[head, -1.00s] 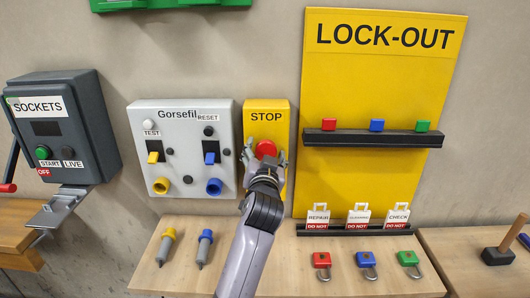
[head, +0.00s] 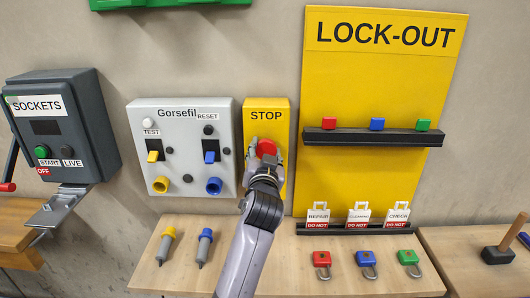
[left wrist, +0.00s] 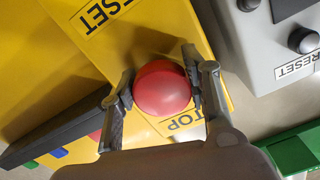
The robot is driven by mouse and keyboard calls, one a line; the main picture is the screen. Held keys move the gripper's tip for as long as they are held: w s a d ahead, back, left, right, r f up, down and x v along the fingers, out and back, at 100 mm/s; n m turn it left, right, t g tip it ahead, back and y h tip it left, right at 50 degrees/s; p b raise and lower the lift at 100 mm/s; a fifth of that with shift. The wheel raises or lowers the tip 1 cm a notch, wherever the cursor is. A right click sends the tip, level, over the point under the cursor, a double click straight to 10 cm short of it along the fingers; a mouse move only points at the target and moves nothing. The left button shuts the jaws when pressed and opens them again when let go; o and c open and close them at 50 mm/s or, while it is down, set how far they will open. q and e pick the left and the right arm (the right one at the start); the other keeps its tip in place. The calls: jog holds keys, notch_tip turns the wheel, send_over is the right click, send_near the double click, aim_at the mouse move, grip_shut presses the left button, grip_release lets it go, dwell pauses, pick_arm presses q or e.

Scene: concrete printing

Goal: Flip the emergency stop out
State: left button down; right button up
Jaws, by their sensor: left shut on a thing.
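The emergency stop is a round red button (head: 266,148) on the yellow STOP box (head: 265,107) on the wall. My left gripper (head: 264,158) is at the button, with its arm coming up from below. In the left wrist view the red button (left wrist: 162,88) sits between the two fingers of my left gripper (left wrist: 160,92), one on each side, and the gripper is shut on it. The lower part of the yellow box is partly hidden behind my gripper in the head view. My right gripper is not in view.
The grey Gorsefil panel (head: 183,120) is close at the left. The yellow LOCK-OUT board (head: 375,90) is at the right, with a black shelf (head: 375,138). Below, a wooden table (head: 300,260) holds padlocks and two plugs. A grey SOCKETS box (head: 75,110) is far left.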

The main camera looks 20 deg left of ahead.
pick_arm(q)
jog(key=shift+s+d, duration=0.1)
jog(key=shift+s, duration=0.1)
jog(key=shift+s+d, duration=0.1)
jog(key=shift+s, duration=0.1)
jog(key=c, duration=1.2)
grip_release()
jog(key=shift+c, duration=0.2)
jog(key=o, duration=0.4)
jog(key=shift+s+r, duration=0.1)
jog(key=shift+s, duration=0.15)
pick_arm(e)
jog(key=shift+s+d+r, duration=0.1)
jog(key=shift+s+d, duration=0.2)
pick_arm(q)
jog(key=shift+w, duration=0.15)
notch_tip(320, 180, up, 10)
jog(key=shift+f, duration=0.1)
